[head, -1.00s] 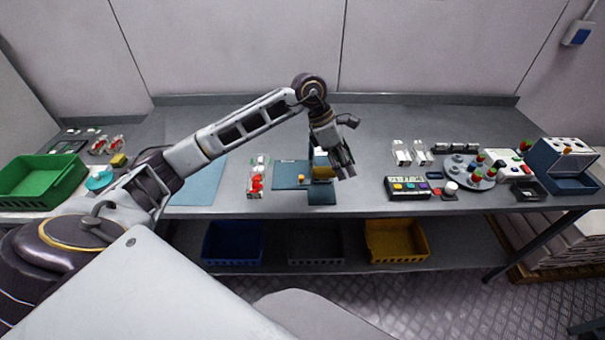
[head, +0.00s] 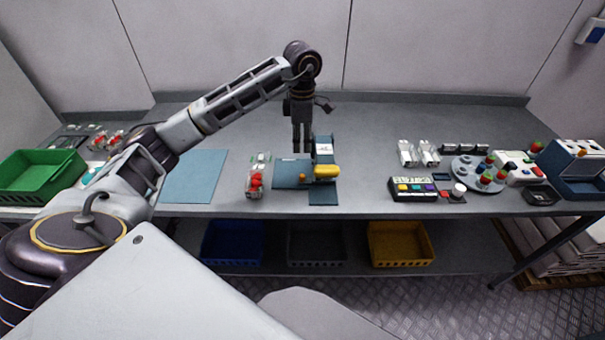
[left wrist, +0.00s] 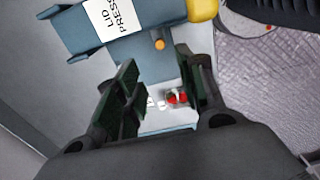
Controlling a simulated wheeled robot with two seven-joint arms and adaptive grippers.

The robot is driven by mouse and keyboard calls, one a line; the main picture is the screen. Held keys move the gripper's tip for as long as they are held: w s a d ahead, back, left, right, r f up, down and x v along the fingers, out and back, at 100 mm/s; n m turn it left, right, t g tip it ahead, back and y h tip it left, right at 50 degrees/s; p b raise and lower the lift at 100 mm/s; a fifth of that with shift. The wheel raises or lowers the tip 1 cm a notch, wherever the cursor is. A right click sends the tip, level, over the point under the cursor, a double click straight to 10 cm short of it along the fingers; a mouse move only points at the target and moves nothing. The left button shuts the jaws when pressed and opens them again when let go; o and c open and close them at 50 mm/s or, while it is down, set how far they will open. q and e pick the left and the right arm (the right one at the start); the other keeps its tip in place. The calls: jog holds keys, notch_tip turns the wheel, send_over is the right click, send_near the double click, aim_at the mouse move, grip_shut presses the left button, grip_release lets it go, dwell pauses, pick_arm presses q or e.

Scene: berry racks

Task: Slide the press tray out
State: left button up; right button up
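The blue press (head: 323,147) stands at mid-bench with a yellow handle (head: 326,171) on its front. Its white label reads "PRESS LID" in the left wrist view (left wrist: 113,17). A flat blue part, apparently the press tray (head: 287,180), lies at its left with a small orange knob (head: 301,176). The knob (left wrist: 160,44) also shows in the left wrist view, beyond the fingertips. My left gripper (head: 302,149) points down just left of the press, over or behind the tray. Its fingers (left wrist: 158,82) are apart with nothing between them touching. My right gripper is not in view.
A clear container with red berries (head: 255,183) stands left of the tray. A blue mat (head: 195,178) and green crate (head: 38,176) lie further left. A button panel (head: 413,189) and round berry rack (head: 479,172) stand right. The back of the bench is clear.

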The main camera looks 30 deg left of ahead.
aim_at(302, 175)
pick_arm(q)
jog(key=shift+f, duration=0.2)
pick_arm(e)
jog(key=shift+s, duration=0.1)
pick_arm(q)
notch_tip(302, 175, down, 12)
jog(key=shift+r+p, duration=0.2)
jog(key=shift+p, duration=0.4)
jog(key=shift+f, duration=0.95)
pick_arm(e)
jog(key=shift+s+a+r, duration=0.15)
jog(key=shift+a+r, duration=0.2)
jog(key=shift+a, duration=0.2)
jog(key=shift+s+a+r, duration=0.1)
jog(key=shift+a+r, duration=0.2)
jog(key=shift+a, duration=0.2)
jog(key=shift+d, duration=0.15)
pick_arm(q)
grip_shut()
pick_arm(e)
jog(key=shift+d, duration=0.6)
